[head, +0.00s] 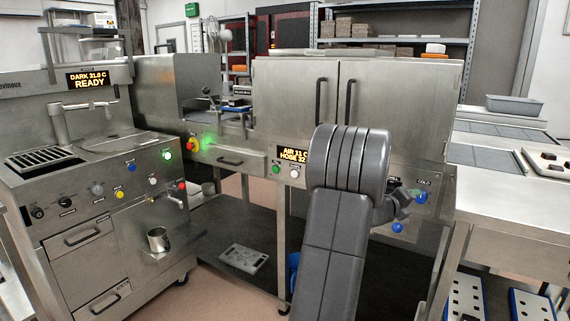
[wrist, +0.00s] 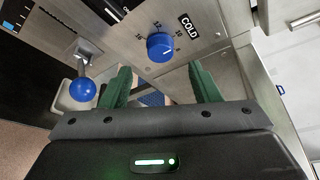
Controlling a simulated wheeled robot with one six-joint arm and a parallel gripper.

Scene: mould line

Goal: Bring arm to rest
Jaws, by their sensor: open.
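My gripper (wrist: 161,88) shows in the wrist view with its two green fingers apart and nothing between them. Just beyond the fingertips is a steel panel with a blue knob (wrist: 160,46) marked COLD and a numbered scale. A blue ball-ended lever (wrist: 82,89) is to the left of the left finger. I cannot tell whether the fingers touch the panel. In the head view my grey arm rises from the bottom and bends towards the panel on the right, hiding part of it; the fingers are hard to make out there.
The steel two-door cabinet (head: 300,85) stands behind my arm. A machine with a READY display (head: 88,80) stands on the left, with a metal cup (head: 158,239) on its low shelf. A steel counter (head: 510,200) is on the right. A pale tray (head: 244,258) lies low down.

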